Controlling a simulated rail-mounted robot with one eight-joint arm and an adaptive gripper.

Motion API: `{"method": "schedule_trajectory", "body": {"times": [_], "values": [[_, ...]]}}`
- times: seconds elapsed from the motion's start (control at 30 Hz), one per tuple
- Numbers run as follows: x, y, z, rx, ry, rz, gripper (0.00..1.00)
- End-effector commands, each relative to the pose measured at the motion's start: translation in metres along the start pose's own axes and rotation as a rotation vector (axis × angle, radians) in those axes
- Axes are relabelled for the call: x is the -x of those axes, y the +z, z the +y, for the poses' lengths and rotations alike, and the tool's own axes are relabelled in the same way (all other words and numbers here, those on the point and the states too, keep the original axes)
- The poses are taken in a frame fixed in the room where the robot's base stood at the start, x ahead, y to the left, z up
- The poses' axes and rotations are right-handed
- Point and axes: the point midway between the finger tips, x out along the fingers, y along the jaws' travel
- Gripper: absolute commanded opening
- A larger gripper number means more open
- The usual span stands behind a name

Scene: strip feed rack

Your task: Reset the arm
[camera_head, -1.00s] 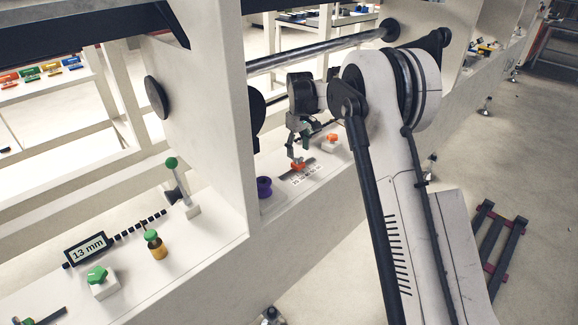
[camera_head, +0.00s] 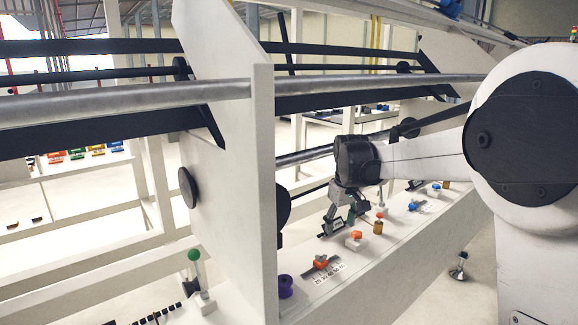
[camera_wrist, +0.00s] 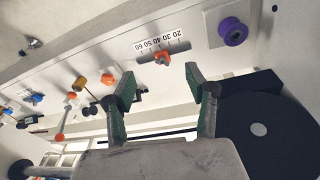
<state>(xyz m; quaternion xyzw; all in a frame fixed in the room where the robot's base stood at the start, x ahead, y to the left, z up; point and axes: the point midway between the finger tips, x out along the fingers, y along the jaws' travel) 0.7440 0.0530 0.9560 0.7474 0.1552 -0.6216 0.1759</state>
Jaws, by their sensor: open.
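My gripper (camera_head: 343,222) hangs from the black wrist beside the rack's white ledge, up and right of the orange slider knob (camera_head: 320,263) in the head view. Its green-padded fingers show in the wrist view (camera_wrist: 168,92), spread apart with nothing between them. The orange slider knob also shows in the wrist view (camera_wrist: 163,58), beyond the fingertips and apart from them, on a slot beside a printed number scale. My white arm (camera_head: 425,158) reaches in from the right.
A purple knob (camera_head: 285,286) sits near a white upright panel (camera_head: 235,130). Farther along the ledge are an orange button on a white block (camera_head: 354,240) and blue knobs (camera_head: 413,206). A metal bar (camera_head: 110,103) crosses above. A black disc (camera_wrist: 258,129) lies right of the fingers.

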Motion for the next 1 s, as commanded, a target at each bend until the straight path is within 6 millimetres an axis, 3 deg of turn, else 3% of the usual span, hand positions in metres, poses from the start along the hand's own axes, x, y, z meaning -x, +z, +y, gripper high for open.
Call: {"method": "schedule_trajectory", "body": {"times": [0.2,0.5,0.73,1.0], "values": [[0.050,0.048,-0.012,-0.069,0.026,0.059,0.51],[0.098,0.118,-0.033,-0.163,0.056,0.143,0.51],[0.120,0.175,-0.053,-0.236,0.076,0.208,0.51],[0.129,0.242,-0.077,-0.319,0.095,0.288,0.51]]}}
